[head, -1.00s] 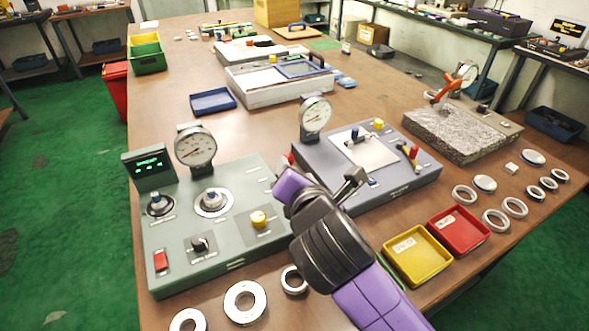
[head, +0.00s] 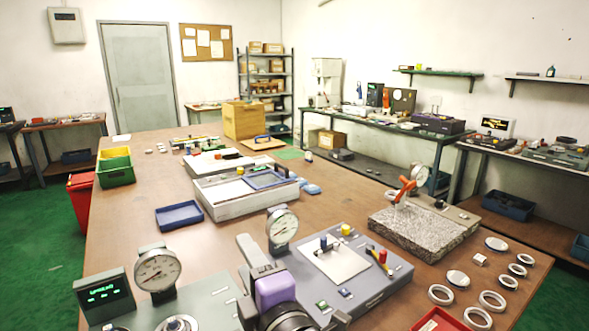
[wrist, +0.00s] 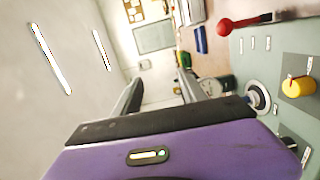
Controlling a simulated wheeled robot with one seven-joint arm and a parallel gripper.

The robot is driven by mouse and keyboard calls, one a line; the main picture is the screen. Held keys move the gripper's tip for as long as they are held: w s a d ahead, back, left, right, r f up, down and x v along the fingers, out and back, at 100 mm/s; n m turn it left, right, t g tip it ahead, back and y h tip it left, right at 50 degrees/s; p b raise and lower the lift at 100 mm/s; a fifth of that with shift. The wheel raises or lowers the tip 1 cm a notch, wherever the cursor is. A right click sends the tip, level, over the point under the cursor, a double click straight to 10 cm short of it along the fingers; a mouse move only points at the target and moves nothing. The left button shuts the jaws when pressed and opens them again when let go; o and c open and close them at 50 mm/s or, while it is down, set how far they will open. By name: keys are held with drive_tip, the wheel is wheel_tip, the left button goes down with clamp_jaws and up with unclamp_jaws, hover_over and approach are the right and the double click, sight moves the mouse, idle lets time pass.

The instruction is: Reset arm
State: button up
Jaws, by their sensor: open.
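My gripper (head: 258,262) is at the lower middle of the head view, raised over the gap between the green gauge station (head: 212,296) and the grey-blue station (head: 385,288). Its purple and dark housing hides part of both stations. In the wrist view my gripper (wrist: 158,88) has its two dark fingers apart, with nothing between them. Several bearing rings (head: 440,294) lie on the right of the brown table, clear of the gripper.
Dial gauges (head: 158,268) and (head: 282,226) stand upright close to my arm. A granite block with an orange-armed gauge (head: 418,236) is at right. A blue tray (head: 180,215) lies left of centre. A red tray (head: 440,320) is cut off at the bottom edge.

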drive_tip(key=s+d+f+m+t+h+p, duration=0.1)
drive_tip(key=s+d+f+m+t+h, duration=0.15)
drive_tip(key=s+d+m, duration=0.7)
drive_tip(key=s+d+f+m+t+h, duration=0.25)
drive_tip(key=s+d+m, duration=0.3)
drive_tip(key=m, duration=0.65)
drive_tip(key=s+d+f+g+h, duration=0.1)
drive_tip(key=s+d+f, duration=0.3)
drive_tip(key=s, duration=0.4)
drive_tip(key=s+d+f+m+g+h+p, duration=0.1)
drive_tip(key=s+d+f+g, duration=0.2)
drive_tip(key=s, duration=0.6)
drive_tip(key=s+d+f+g+h, duration=0.1)
drive_tip(key=s+d+f+g, duration=0.1)
drive_tip(key=s+d+f, duration=0.3)
drive_tip(key=s, duration=0.4)
drive_tip(key=shift+d+m+p, duration=0.35)
drive_tip(key=shift+d+p, duration=0.05)
